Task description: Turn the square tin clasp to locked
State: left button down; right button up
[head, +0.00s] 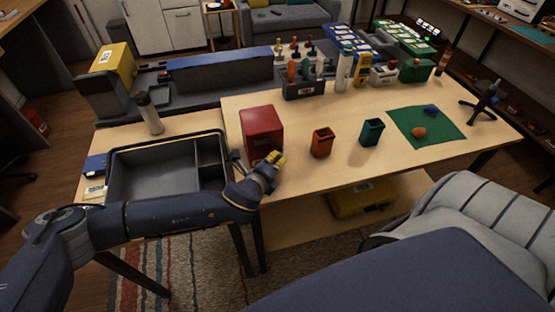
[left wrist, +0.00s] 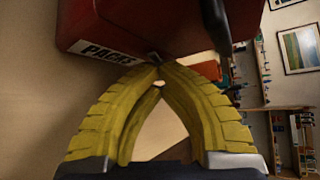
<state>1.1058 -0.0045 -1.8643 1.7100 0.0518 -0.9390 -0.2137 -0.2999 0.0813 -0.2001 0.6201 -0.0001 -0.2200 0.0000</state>
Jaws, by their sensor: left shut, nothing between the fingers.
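The square red tin (head: 262,130) stands upright near the table's front edge, left of the orange and green cups. In the left wrist view, part of the tin (left wrist: 120,22) fills the upper left, with a white label reading PACKS. My left gripper (head: 279,158) is at the tin's front lower right. Its yellow fingers (left wrist: 160,76) are shut, tips together and empty, close to the tin's labelled edge; I cannot tell whether they touch it. A small dark part by the fingertips may be the clasp, but its position is unclear. My right gripper is not in view.
A grey divided tray (head: 215,185) lies left of the tin. An orange cup (head: 321,142) and a green cup (head: 371,132) stand to its right. A green mat (head: 440,134) lies farther right. The table between tin and orange cup is bare.

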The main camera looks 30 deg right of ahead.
pick_arm(q)
jog(key=c, duration=2.1)
grip_release()
jog(key=shift+s, duration=0.2)
jog(key=shift+c, duration=0.2)
jog(key=o, duration=0.9)
jog(key=shift+w, duration=0.15)
jog(key=shift+a, duration=0.1)
jog(key=v, duration=1.1)
jog(key=shift+s+a+r, duration=0.2)
jog(key=shift+s+a, duration=0.05)
jog(key=shift+a, duration=0.05)
